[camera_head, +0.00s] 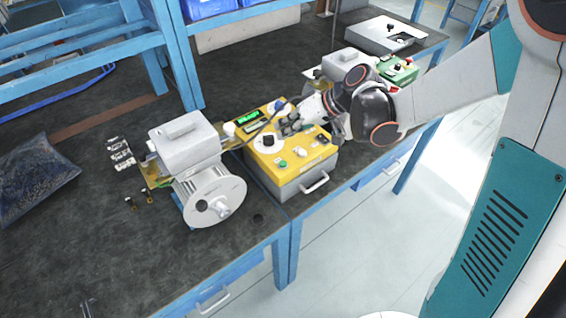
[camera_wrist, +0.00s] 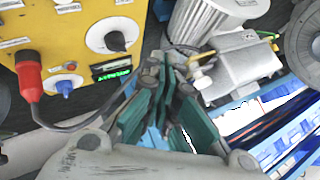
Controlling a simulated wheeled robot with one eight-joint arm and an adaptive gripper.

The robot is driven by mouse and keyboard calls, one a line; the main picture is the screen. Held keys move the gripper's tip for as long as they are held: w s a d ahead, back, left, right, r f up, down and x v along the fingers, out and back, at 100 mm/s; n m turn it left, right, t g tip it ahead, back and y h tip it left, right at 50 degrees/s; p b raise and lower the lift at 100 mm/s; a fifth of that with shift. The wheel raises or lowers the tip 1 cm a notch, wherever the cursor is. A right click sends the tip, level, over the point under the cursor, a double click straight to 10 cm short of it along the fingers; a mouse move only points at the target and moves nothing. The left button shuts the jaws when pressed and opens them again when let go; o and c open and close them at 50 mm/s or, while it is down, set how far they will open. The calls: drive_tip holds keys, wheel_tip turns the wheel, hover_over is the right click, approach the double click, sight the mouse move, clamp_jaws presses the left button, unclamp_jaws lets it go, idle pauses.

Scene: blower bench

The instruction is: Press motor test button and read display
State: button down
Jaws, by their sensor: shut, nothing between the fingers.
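The yellow control box (camera_head: 313,163) stands at the bench's front edge. Its lit green display (camera_head: 247,117) is near the far left corner; the digits are too small to read. A black knob on a white dial (camera_head: 268,141) and a green button (camera_head: 283,164) are on its top; I cannot read which is the motor test button. My gripper (camera_wrist: 168,66) is shut and empty, over the box's far side, beside the display; contact is unclear.
A grey blower motor (camera_head: 184,148) with a finned cylinder stands left of the box. A dark cable (camera_wrist: 85,125) runs from the red plug past my fingers. Another grey unit (camera_head: 347,66) and a green box (camera_head: 398,70) stand behind my wrist.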

sight(284, 161)
drive_tip(key=shift+f+b, duration=3.1)
drive_tip(key=shift+f, duration=1.2)
drive_tip(key=shift+f+b, duration=0.35)
drive_tip(key=shift+b, duration=0.05)
drive_tip(key=shift+f+b, duration=0.35)
drive_tip(key=shift+f, duration=0.05)
drive_tip(key=shift+r, duration=0.1)
drive_tip(key=shift+r+p, duration=0.55)
drive_tip(key=shift+r, duration=0.2)
drive_tip(key=shift+r, duration=0.1)
drive_tip(key=shift+r+p, duration=1.75)
drive_tip(key=shift+r, duration=0.65)
